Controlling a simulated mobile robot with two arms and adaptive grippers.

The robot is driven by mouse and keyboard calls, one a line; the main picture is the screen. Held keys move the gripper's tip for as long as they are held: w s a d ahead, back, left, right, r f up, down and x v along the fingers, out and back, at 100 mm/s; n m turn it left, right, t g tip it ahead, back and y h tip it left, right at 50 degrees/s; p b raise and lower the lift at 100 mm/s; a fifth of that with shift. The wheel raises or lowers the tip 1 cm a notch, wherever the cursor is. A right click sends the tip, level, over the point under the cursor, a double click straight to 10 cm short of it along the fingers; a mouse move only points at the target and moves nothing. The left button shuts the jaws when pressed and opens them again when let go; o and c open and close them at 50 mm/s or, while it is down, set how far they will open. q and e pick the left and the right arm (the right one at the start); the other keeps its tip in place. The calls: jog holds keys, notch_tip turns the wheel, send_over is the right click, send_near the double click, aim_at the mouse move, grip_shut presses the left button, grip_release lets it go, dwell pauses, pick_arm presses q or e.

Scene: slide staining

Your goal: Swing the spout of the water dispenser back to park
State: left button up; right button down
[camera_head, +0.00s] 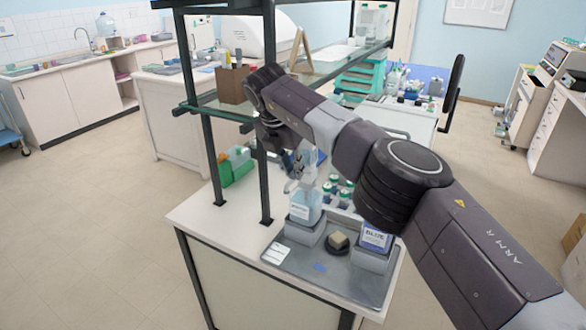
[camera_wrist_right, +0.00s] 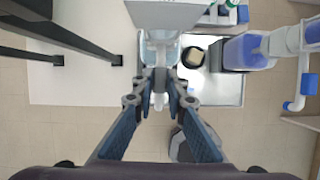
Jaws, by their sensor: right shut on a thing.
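The water dispenser (camera_head: 305,206) is a clear bottle with a white label. It stands on a grey block at the left back of the grey tray (camera_head: 290,258). In the right wrist view, the bottle (camera_wrist_right: 159,48) is just beyond my fingertips. My right gripper (camera_head: 294,170) is above the bottle, and also shows in the wrist view (camera_wrist_right: 160,78). It is shut on the pale spout (camera_wrist_right: 160,101), whose end shows between the fingers. The arm and fingers partly hide the spout in the head view. My left gripper is out of view.
A second bottle with blue liquid (camera_head: 375,238) stands on the tray's right; its spout (camera_wrist_right: 305,75) sticks out in the wrist view. A small beige block on a dark round base (camera_head: 338,240) lies between them. Dark shelf posts (camera_head: 265,180) rise on the left.

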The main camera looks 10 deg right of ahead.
jog(key=c, duration=1.9)
grip_release()
jog(key=shift+c, duration=0.2)
jog(key=v, duration=1.2)
